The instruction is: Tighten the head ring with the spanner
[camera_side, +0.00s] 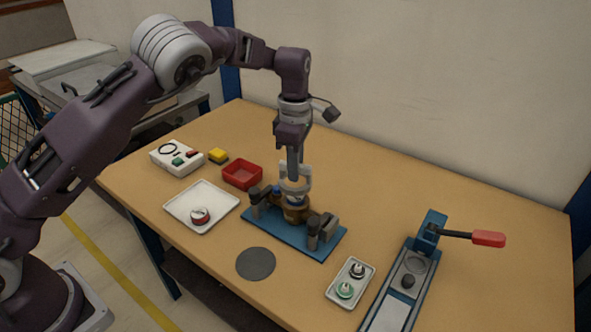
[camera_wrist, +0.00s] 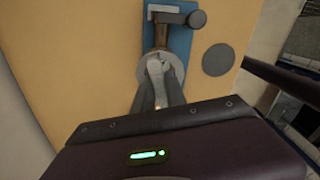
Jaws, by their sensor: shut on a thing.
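A brass meter body (camera_side: 297,213) sits upright in a blue clamp fixture (camera_side: 268,229) at mid-table. A pale grey spanner (camera_side: 295,187) with upright prongs is at the top of the meter. My gripper (camera_side: 294,172) points straight down over the meter and is shut on the spanner. In the wrist view the fingers (camera_wrist: 158,82) reach down to the round pale spanner (camera_wrist: 145,73). The head ring is hidden under the spanner and fingers. I cannot tell how fully the spanner sits on it.
A red bin (camera_side: 242,175), a white tray (camera_side: 186,213) with a round red-and-white part and a tester box (camera_side: 177,158) lie left. A dark round mat (camera_side: 256,263) is in front. A small parts tray (camera_side: 342,294) and a red-handled lever press (camera_side: 430,236) stand right. The back right is clear.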

